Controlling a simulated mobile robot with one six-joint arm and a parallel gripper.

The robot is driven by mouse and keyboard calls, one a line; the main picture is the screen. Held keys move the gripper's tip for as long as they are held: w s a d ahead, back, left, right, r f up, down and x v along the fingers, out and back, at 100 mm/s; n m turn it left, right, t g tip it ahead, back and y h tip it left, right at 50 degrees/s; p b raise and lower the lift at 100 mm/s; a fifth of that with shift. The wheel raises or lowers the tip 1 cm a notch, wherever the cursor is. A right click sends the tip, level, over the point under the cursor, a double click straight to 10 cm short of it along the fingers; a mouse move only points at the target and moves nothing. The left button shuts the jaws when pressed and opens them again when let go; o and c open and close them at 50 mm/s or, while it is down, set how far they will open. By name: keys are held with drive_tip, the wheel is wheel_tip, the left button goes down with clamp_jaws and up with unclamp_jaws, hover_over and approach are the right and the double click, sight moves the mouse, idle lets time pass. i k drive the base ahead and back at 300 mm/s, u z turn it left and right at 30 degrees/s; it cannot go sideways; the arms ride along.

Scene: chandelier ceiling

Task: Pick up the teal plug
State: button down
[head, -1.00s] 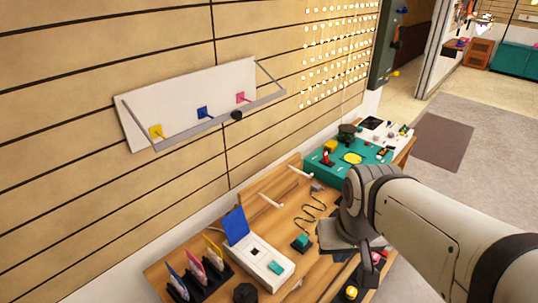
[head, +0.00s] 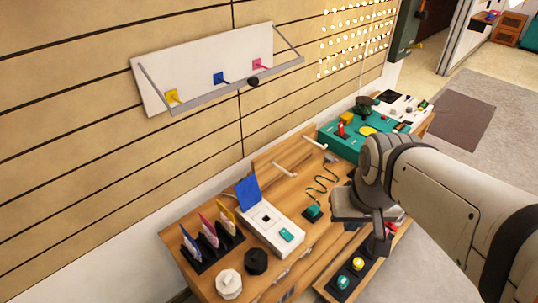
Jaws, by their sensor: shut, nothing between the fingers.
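A small teal block (head: 312,211) sits on a dark base on the wooden table, at the near end of a dark wavy cord. It looks like the teal plug, though I cannot be sure. A teal round piece (head: 343,282) also shows in the open tray at the front. My gripper (head: 384,248) points down over the table's front edge, to the right of the teal block and apart from it. It is shut and empty.
A white box (head: 270,222) with a raised blue lid stands left of the cord. A black rack (head: 212,246), a white knob (head: 229,284) and a black knob (head: 256,261) are at the near end. A teal board (head: 350,146) is farther back.

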sight(313, 210)
drive_tip(key=u, duration=3)
drive_tip(key=k, duration=2.55)
drive_tip(key=z, duration=1.45)
drive_tip(key=i, duration=1)
